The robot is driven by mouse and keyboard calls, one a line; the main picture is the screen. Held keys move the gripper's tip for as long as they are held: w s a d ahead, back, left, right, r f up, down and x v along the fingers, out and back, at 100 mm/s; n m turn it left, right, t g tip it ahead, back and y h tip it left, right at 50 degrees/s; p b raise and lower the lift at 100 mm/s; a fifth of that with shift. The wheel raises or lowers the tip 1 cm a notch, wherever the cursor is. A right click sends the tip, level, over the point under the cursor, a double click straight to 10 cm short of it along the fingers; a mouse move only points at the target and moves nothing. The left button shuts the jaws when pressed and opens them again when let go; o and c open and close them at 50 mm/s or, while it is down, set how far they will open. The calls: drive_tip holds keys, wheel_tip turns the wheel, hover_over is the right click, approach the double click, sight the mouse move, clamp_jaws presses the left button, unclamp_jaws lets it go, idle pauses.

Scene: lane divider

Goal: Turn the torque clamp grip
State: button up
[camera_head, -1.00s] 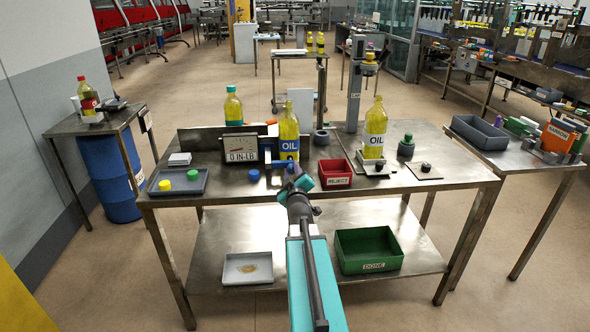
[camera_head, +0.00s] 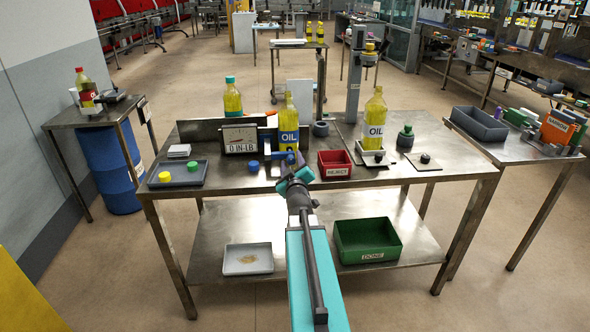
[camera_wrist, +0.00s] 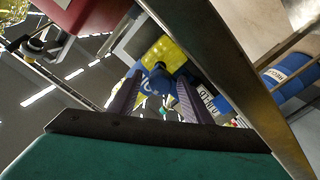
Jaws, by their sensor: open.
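My gripper (camera_head: 292,168) is open at the front of the work table (camera_head: 370,184), just in front of the middle oil bottle (camera_head: 288,128). A blue part (camera_head: 284,157), which looks like the torque clamp grip, shows beside the gripper at the foot of that bottle, partly hidden by it. In the wrist view a blue part (camera_wrist: 160,82) shows between the two dark fingers (camera_wrist: 155,100), with the yellow bottle (camera_wrist: 166,54) behind it. I cannot tell whether the fingers touch it. The gauge (camera_head: 240,139) to the left reads 0 IN-LB.
A red REJECT bin (camera_head: 334,170) stands close to the right of the gripper. A grey tray (camera_head: 177,180) with yellow and green caps lies at the left, and a blue cap (camera_head: 253,166) lies nearer. Another oil bottle (camera_head: 374,120) stands at the right. A green DONE bin (camera_head: 366,255) is on the lower shelf.

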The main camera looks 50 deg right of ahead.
drive_tip(key=shift+s+a, duration=0.1)
drive_tip(key=shift+s, duration=0.05)
drive_tip(key=shift+v, duration=1.15)
drive_tip(key=shift+a+r+p, duration=0.1)
drive_tip(key=shift+r+p, duration=0.1)
drive_tip(key=shift+p, duration=0.65)
drive_tip(key=s+p, duration=0.1)
drive_tip(key=p, duration=0.2)
drive_tip(key=shift+a+f+p, duration=0.1)
drive_tip(key=shift+a+p, duration=0.25)
drive_tip(key=shift+a, duration=0.05)
drive_tip(key=s+p, duration=0.1)
drive_tip(key=p, duration=0.3)
drive_tip(key=shift+a, duration=0.4)
drive_tip(key=p+v, duration=0.8)
drive_tip(key=p, duration=0.6)
drive_tip(key=shift+s, duration=0.2)
drive_tip(key=shift+a+f, duration=0.1)
